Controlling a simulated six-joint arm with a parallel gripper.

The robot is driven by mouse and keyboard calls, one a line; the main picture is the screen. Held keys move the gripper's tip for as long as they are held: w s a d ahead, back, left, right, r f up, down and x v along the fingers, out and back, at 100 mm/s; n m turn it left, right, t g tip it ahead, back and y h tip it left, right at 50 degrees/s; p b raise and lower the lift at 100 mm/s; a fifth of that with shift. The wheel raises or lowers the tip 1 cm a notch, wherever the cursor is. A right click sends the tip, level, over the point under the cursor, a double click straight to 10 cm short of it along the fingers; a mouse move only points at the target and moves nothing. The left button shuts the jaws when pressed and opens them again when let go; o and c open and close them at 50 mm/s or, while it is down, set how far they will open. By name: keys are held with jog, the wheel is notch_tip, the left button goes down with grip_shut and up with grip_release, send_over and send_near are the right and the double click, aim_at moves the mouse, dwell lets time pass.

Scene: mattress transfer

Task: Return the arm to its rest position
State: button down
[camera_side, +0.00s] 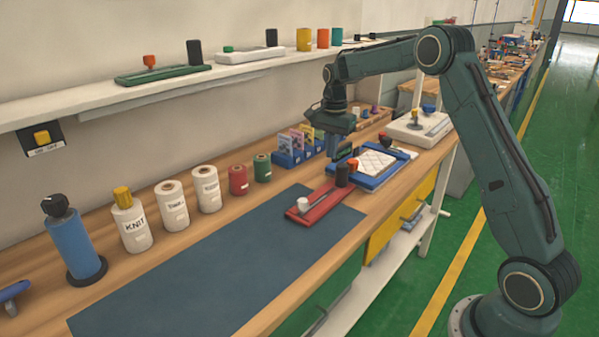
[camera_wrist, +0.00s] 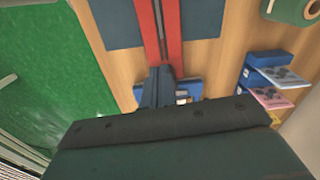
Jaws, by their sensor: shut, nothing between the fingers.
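My gripper (camera_side: 333,148) points down over the workbench, between the blue card holder and the blue-framed tray in the side view. In the wrist view its fingers (camera_wrist: 159,88) are together and empty. The blue-framed tray (camera_side: 366,182) holds a white quilted pad (camera_side: 376,163), right of my fingers in the side view. In the wrist view my fingers and wrist hide most of what lies under them. I cannot tell the exact height of the fingertips above the bench.
A red tool base (camera_side: 320,205) with dark and white knobs sits at the edge of the blue mat (camera_side: 220,270). The blue card holder (camera_side: 288,158) stands toward the wall. Several spools and bottles line the back. A shelf (camera_side: 90,97) runs above. The mat is mostly clear.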

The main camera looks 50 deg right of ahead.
jog(key=s+a+r+n+t, duration=0.3)
jog(key=s+a+r+n, duration=0.5)
jog(key=s+a+r, duration=0.6)
jog(key=s+a+f+n+t, duration=0.1)
jog(key=s+a+n, duration=0.2)
jog(key=s, duration=0.6)
jog(key=s+a+f+n+t, duration=0.1)
jog(key=s+a+n, duration=0.2)
jog(key=s, duration=0.7)
jog(key=n, duration=0.2)
jog(key=shift+s+f+n, duration=0.25)
jog(key=shift+f+n, duration=0.15)
